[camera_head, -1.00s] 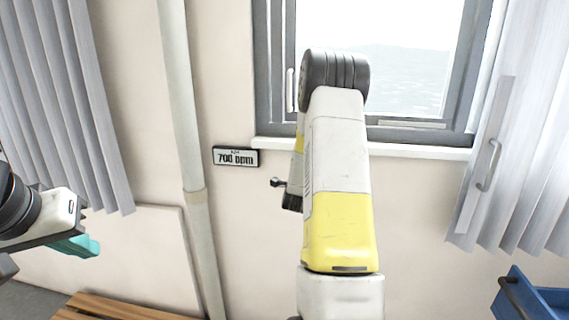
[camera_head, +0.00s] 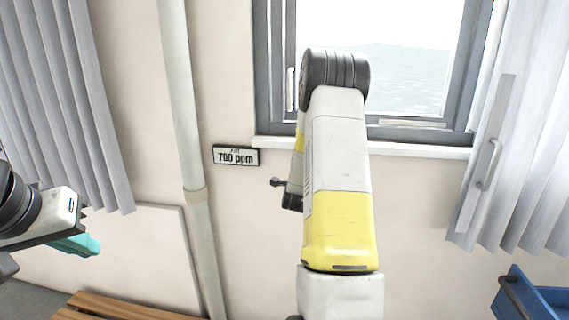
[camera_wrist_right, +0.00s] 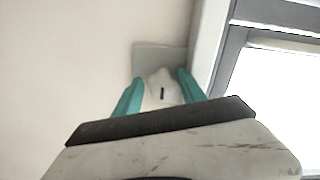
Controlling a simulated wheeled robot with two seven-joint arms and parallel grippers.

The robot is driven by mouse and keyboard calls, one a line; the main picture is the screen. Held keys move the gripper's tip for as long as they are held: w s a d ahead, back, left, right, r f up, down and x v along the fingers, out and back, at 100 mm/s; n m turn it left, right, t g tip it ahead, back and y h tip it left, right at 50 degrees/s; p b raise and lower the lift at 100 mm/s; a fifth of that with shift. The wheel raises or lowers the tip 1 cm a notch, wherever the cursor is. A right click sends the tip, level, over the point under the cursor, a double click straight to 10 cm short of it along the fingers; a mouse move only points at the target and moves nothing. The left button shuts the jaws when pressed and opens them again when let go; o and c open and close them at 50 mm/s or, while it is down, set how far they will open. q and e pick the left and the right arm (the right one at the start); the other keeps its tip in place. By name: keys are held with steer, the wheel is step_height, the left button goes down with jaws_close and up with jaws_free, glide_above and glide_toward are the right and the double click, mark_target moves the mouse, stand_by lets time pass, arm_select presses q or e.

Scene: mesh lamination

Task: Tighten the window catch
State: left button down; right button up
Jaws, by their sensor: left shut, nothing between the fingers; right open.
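The window (camera_head: 380,60) has a dark grey frame, and a slim white handle (camera_head: 290,90) stands upright on its left side. My right arm covers part of the frame and hides the right gripper in the head view. My left gripper (camera_head: 78,244) is shut and empty at the far left.
A "700 ppm" sign (camera_head: 236,156) hangs on the wall beside a vertical pipe (camera_head: 183,110). Pale slatted blinds (camera_head: 70,90) hang at both sides. A wooden bench (camera_head: 120,307) is at lower left, a blue bin (camera_head: 540,298) at lower right.

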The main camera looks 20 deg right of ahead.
steer(key=shift+w+r, duration=0.1)
steer(key=shift+r, duration=0.2)
